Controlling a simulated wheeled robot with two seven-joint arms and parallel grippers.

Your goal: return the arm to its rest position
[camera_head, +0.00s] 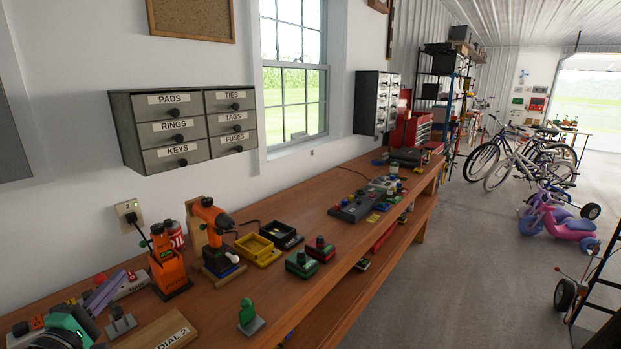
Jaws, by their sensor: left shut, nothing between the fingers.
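Neither of my grippers can be made out in the head view. No arm of mine clearly shows over the wooden workbench (215,305), which runs from the lower left into the distance. Whether an arm is at rest cannot be told from this view.
On the bench stand an orange device (168,265), an orange drill (212,217), a yellow bin (257,249), a green lever (249,315) and a teal tool (70,325). Labelled drawers (180,130) hang on the wall. The concrete floor (450,290) right of the bench is largely clear.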

